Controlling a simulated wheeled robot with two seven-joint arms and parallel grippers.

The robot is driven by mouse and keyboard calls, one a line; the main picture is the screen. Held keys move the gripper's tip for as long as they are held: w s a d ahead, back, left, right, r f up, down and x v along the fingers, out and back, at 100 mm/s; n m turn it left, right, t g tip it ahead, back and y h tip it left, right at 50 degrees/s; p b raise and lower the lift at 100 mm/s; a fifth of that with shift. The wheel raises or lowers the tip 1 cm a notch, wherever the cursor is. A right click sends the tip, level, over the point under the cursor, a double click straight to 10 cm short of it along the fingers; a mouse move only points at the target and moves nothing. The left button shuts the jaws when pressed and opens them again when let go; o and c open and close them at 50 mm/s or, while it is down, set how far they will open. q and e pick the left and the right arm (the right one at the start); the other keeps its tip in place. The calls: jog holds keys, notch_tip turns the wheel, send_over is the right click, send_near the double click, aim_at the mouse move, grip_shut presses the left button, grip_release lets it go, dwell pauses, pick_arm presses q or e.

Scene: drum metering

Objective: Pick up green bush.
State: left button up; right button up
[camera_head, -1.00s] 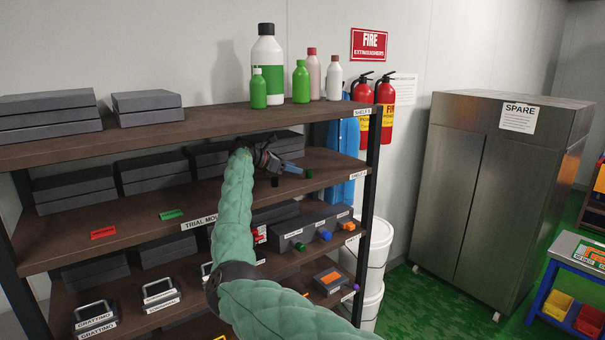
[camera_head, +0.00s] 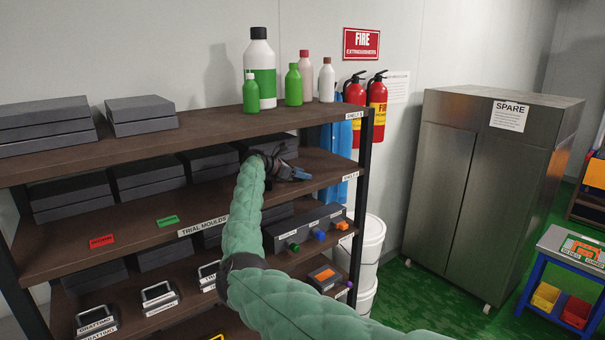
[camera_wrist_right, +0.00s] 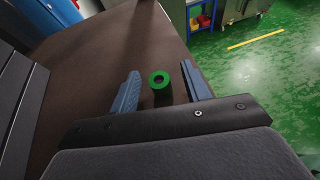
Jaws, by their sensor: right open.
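The green bush (camera_wrist_right: 158,79) is a short green ring with a dark hole, standing on the brown middle shelf (camera_wrist_right: 100,60). In the right wrist view it sits between the two blue-grey fingers of my right gripper (camera_wrist_right: 160,72), closer to the right finger. The fingers are apart and do not appear shut on it. In the head view my right gripper (camera_head: 297,173) reaches over the right end of the middle shelf, and the bush is hidden there. My left gripper is not in view.
Grey boxes (camera_head: 150,177) stand along the back of the middle shelf. Bottles (camera_head: 294,85) stand on the top shelf (camera_head: 180,122) above my arm. A unit with coloured knobs (camera_head: 305,232) is below. The right shelf end is open to the floor.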

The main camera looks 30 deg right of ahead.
jog(key=shift+w+d+f, duration=0.1)
jog(key=shift+d+f, duration=0.25)
jog(key=shift+d, duration=0.1)
jog(key=shift+r, duration=0.1)
jog(key=shift+c, duration=0.2)
grip_shut()
jog(key=shift+r, duration=0.1)
